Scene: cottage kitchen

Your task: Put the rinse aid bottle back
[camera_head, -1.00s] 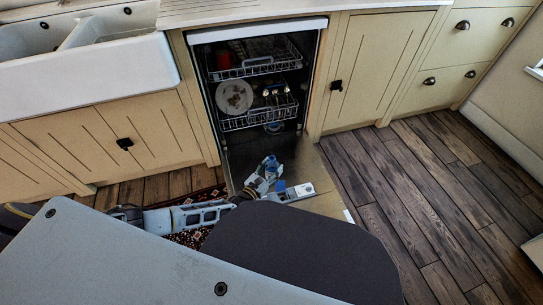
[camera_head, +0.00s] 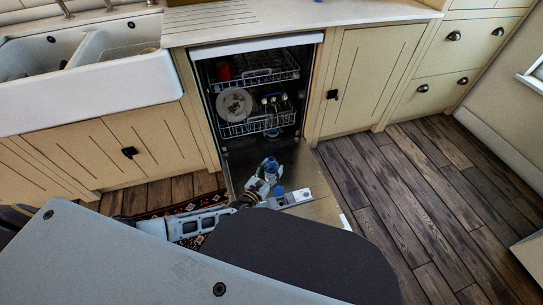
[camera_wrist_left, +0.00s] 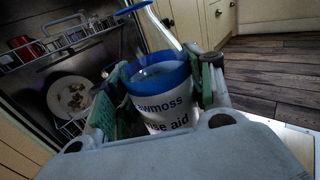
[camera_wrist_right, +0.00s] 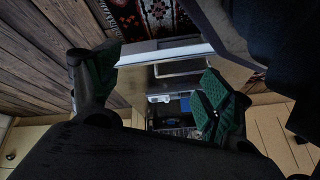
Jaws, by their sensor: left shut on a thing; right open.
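The rinse aid bottle (camera_wrist_left: 158,98) is white with a blue top and a dark printed label. My left gripper (camera_head: 268,178) is shut on it, with one green-padded finger on each side in the left wrist view. In the head view the bottle's blue top (camera_head: 271,165) shows above the gripper, over the lowered dishwasher door (camera_head: 322,211). A small blue part (camera_head: 279,191) and a pale dispenser panel (camera_head: 296,196) show beside the gripper. My right gripper (camera_wrist_right: 158,95) is open and empty in its wrist view. It is hidden in the head view.
The open dishwasher holds an upper rack (camera_head: 262,76) and a lower rack (camera_head: 258,124) with a plate (camera_head: 234,104). The sink (camera_head: 85,62) is at left, with worktop (camera_head: 225,22) beside it. The wooden floor (camera_head: 410,185) at right is clear. A patterned rug (camera_head: 180,208) lies left of the door.

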